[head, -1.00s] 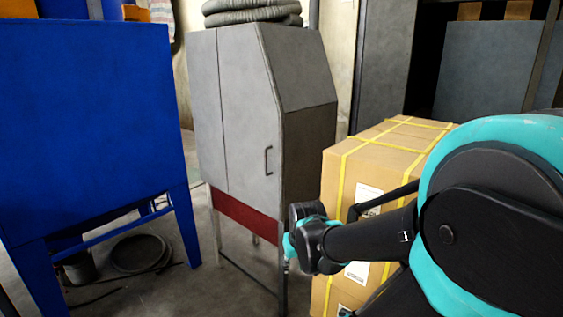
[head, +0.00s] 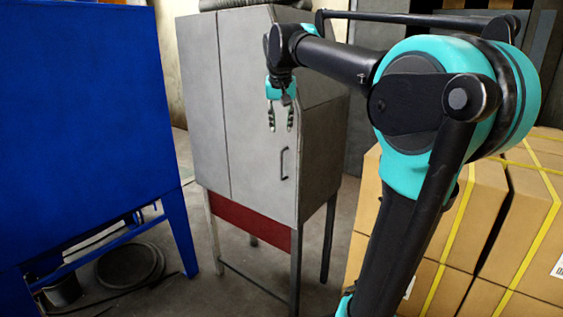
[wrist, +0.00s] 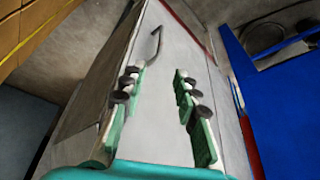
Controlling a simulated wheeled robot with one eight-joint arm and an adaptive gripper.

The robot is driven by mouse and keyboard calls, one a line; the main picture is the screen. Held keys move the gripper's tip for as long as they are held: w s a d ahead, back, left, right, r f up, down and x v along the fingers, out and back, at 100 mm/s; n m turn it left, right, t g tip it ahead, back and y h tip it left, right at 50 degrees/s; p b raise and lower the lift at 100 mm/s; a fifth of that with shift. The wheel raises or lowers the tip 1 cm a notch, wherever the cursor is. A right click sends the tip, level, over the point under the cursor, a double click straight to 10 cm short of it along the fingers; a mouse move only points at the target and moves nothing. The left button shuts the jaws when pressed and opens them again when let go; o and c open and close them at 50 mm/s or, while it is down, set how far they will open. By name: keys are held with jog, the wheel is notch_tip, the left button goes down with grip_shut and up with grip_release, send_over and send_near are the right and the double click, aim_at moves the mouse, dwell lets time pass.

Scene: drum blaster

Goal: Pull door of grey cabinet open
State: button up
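The grey cabinet (head: 205,110) stands on legs in the middle of the head view, with a red panel under its body. Its door (head: 255,120) is shut and has a dark bar handle (head: 284,164) near its right edge. My gripper (head: 280,128) hangs fingers down in front of the door, above and slightly left of the handle, apart from it. In the wrist view my gripper (wrist: 160,85) has its fingers spread with nothing between them. The handle (wrist: 155,45) shows beyond the left finger there, with the door (wrist: 180,40) behind.
A blue cabinet (head: 90,130) stands close on the left. Stacked cardboard boxes (head: 480,215) with yellow straps stand on the right beside my arm. Some floor (head: 225,290) is clear in front of the grey cabinet. Round items lie under the blue cabinet.

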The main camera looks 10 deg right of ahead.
aim_at(281, 158)
jog(key=x, duration=1.7)
jog(key=shift+f, duration=0.1)
grip_shut()
